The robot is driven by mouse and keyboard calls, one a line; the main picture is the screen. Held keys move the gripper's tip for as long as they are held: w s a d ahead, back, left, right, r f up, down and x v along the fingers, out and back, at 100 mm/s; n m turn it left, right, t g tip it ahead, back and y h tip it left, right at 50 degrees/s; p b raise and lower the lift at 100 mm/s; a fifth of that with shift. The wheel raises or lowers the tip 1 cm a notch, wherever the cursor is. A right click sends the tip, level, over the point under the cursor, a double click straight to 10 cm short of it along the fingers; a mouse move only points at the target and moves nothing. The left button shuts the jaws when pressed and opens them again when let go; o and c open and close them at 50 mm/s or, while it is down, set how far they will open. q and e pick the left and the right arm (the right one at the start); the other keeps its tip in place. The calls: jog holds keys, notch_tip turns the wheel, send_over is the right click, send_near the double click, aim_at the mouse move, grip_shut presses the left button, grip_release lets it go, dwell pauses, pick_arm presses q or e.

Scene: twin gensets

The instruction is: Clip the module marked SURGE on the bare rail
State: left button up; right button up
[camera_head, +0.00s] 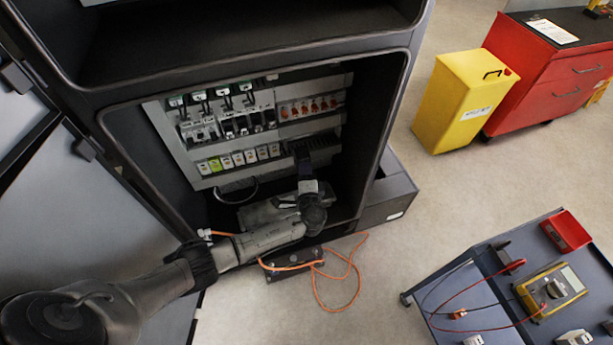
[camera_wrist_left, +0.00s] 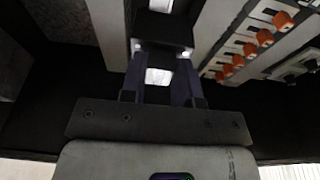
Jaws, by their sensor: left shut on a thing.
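My left gripper (camera_head: 304,166) reaches into the open cabinet, at the right end of the lower row of modules. In the left wrist view its two fingers (camera_wrist_left: 161,78) are shut on a narrow module, with a dark block (camera_wrist_left: 163,30) just beyond the fingertips. A light patch shows between the fingers. No SURGE mark can be read. In the head view the gripper and a dark slatted part (camera_head: 316,144) cover this end of the row, so I cannot make out the bare rail or tell whether the module touches it. My right gripper is not in view.
Orange-marked devices (camera_head: 308,107) sit above right. The cabinet's right edge (camera_head: 384,140) is near the arm. An orange cable (camera_head: 338,275) lies on the floor. A blue cart (camera_head: 490,262) carries a yellow meter (camera_head: 553,288).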

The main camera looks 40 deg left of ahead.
aim_at(297, 155)
pick_arm(q)
jog(key=shift+s+a+b+x, duration=0.1)
jog(key=shift+b+x, duration=0.15)
jog(key=shift+x, duration=0.6)
jog(key=shift+s+a+b+x, duration=0.1)
jog(key=shift+a+b+x, duration=0.1)
jog(key=shift+x, duration=0.6)
jog(key=shift+b+x, duration=0.65)
jog(key=shift+x, duration=0.3)
jog(key=shift+w+a, duration=0.15)
jog(key=shift+a, duration=0.45)
jog(key=shift+w+a+b, duration=0.1)
jog(key=shift+a+b, duration=0.3)
jog(key=shift+b, duration=0.1)
dwell(0.3)
dwell(0.5)
